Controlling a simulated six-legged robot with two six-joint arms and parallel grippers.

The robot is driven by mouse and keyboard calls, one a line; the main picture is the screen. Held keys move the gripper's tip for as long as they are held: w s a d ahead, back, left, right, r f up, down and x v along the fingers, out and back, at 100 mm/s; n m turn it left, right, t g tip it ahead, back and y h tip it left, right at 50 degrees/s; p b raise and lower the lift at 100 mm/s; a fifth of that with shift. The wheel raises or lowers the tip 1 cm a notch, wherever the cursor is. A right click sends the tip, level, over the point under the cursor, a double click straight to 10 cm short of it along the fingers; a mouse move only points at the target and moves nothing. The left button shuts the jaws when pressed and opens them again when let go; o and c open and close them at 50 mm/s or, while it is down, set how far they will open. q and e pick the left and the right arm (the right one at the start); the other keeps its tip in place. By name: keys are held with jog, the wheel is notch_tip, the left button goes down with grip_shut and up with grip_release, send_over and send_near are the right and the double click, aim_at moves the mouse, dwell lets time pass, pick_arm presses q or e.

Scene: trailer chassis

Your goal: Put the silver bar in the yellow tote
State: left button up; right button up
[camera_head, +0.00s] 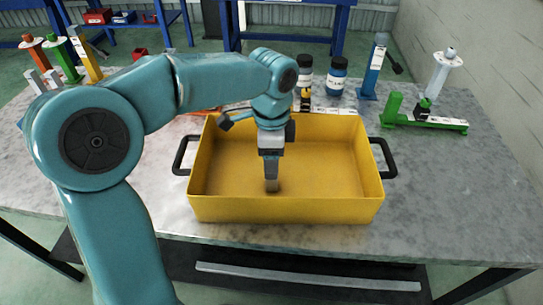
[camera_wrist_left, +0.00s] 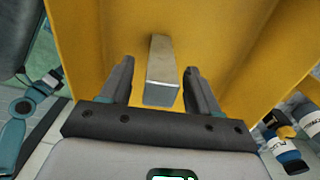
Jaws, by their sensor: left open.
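The yellow tote (camera_head: 285,209) with black side handles stands on the grey table. My left gripper (camera_head: 271,178) points down inside the tote, left of its middle. In the left wrist view, its two dark fingers (camera_wrist_left: 159,70) are open, with a gap on each side of the silver bar (camera_wrist_left: 161,62). The bar lies between the fingers, over the tote's yellow floor (camera_wrist_left: 225,50). Its lower end shows beneath the fingers in the head view (camera_head: 272,187). I cannot tell exactly how it rests on the floor. My right gripper is out of view.
Blue bottles with black caps (camera_head: 336,78) and a blue post (camera_head: 375,68) stand behind the tote. A green bracket (camera_head: 425,119) with a white cylinder (camera_head: 441,76) is at right. Coloured posts (camera_head: 84,55) stand at back left. The table's right front is clear.

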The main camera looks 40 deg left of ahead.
pick_arm(q)
notch_tip(320, 180, up, 12)
jog(key=p, duration=0.2)
dwell(0.5)
